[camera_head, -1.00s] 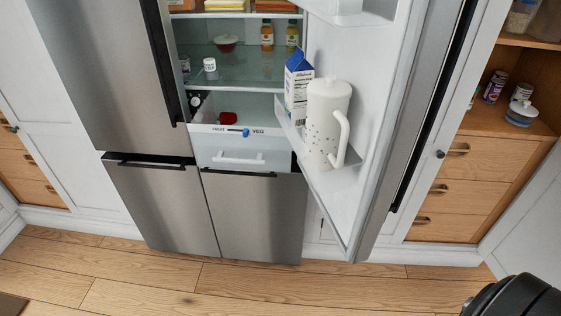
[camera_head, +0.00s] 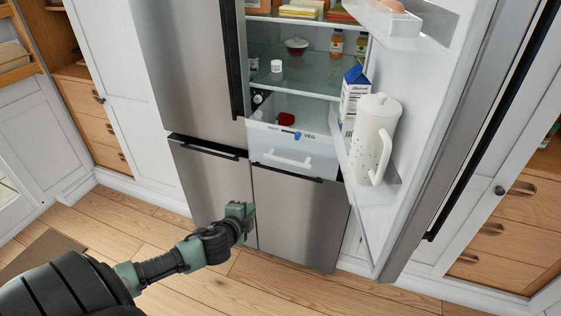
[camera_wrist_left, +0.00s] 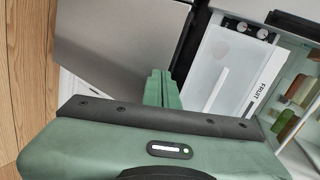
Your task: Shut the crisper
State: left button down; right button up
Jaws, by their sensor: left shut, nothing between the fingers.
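The crisper (camera_head: 276,153) is a clear-fronted drawer with a white handle and a FRUIT/VEG slider, low in the open fridge. It appears to stick out a little, with a red item (camera_head: 286,118) visible inside. It also shows in the left wrist view (camera_wrist_left: 215,75), turned on its side, with the word FRUIT on its edge. My left gripper (camera_head: 246,212) is shut and empty, below and to the left of the crisper, in front of the lower steel doors and apart from the drawer. Its green fingers also show in the left wrist view (camera_wrist_left: 162,88). My right gripper is not in view.
The open fridge door (camera_head: 440,120) stands to the right of the crisper, with a white pitcher (camera_head: 375,140) and a blue-and-white carton (camera_head: 353,95) on its shelf. Lower steel doors (camera_head: 300,215) stand below. Wood floor (camera_head: 180,280) in front is clear.

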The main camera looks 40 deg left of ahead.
pick_arm(q)
notch_tip(320, 180, up, 10)
jog(key=w+d+m+t, duration=0.2)
jog(key=d, duration=0.1)
jog(key=p, duration=0.3)
send_near(281, 159)
jog(key=x, duration=0.6)
jog(key=shift+w+a+f, duration=0.15)
jog(key=shift+w+f, duration=0.15)
